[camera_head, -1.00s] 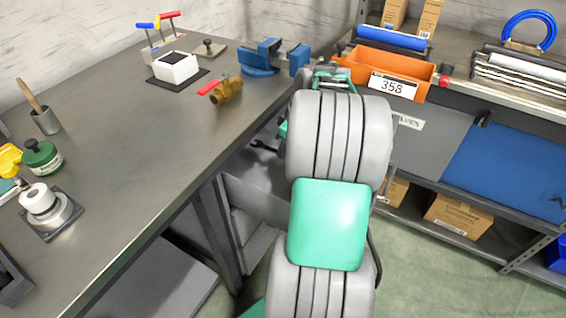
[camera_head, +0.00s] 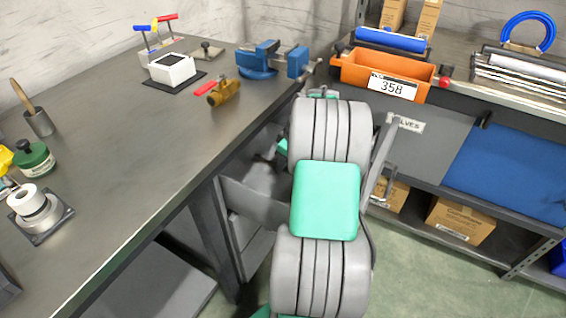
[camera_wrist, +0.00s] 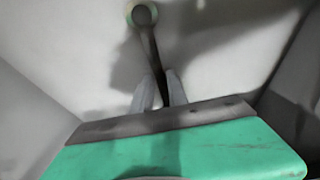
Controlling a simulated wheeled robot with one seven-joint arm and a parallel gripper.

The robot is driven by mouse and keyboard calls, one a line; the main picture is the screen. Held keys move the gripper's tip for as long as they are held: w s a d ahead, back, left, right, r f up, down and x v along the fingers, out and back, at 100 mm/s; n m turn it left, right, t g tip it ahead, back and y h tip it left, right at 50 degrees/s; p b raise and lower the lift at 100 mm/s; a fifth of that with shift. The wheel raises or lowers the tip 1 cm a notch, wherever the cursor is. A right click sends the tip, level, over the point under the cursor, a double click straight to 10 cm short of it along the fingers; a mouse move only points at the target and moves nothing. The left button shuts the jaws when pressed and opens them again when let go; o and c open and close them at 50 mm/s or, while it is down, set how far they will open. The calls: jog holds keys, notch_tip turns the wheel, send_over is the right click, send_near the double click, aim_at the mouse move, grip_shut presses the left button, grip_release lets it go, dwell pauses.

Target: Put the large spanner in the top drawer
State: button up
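The large spanner (camera_wrist: 151,48) is dark, with a ring end at the top of the wrist view. Its shank runs down between the two fingers of my gripper (camera_wrist: 160,80), which look closed on it. Below the spanner is a pale surface with grey walls on both sides, which looks like the inside of an open drawer (camera_wrist: 35,115). I cannot tell whether the spanner touches that surface. In the head view my arm hides most of the gripper and spanner. Grey drawer panels (camera_head: 250,203) show beside the arm, below the bench top.
The workbench (camera_head: 130,120) is on the left, with a blue vice (camera_head: 258,62) and a brass valve (camera_head: 224,92) near its far edge. An orange bin (camera_head: 382,74) marked 358 sits on the right-hand bench. Cardboard boxes (camera_head: 460,218) stand on the shelf below it.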

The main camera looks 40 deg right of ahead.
jog(key=o, duration=0.3)
jog(key=shift+r, duration=0.1)
jog(key=shift+r, duration=0.35)
jog(key=p+v, duration=0.3)
jog(key=v, duration=0.8)
jog(key=shift+s+r, duration=0.1)
jog(key=shift+r, duration=0.15)
